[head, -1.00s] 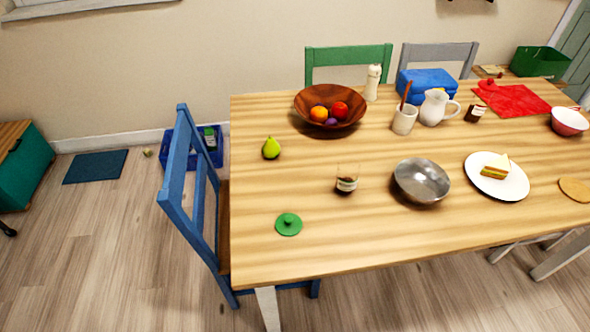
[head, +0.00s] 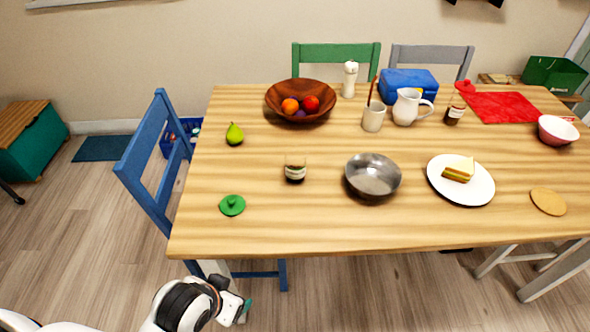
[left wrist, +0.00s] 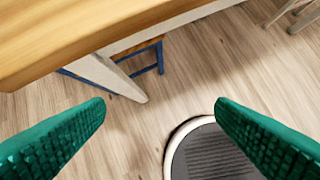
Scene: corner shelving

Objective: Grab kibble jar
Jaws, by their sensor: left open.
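A small clear jar (head: 295,171) with dark contents and a pale label stands upright on the wooden table (head: 330,228), left of the metal bowl. It has no lid on; a round green lid (head: 232,205) with a knob lies to its lower left. My left gripper (head: 244,309) is below the table's front edge, apart from the jar. In the left wrist view its two green fingers (left wrist: 160,112) are spread with nothing between them. The jar is out of the left wrist view. My right gripper is not in view.
The metal bowl (head: 372,177) is right of the jar, a pear (head: 234,134) upper left, a wooden fruit bowl (head: 300,97) behind. A sandwich plate (head: 461,182) is farther right. A blue chair (head: 150,150) stands at the left edge. The table front below the jar is bare.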

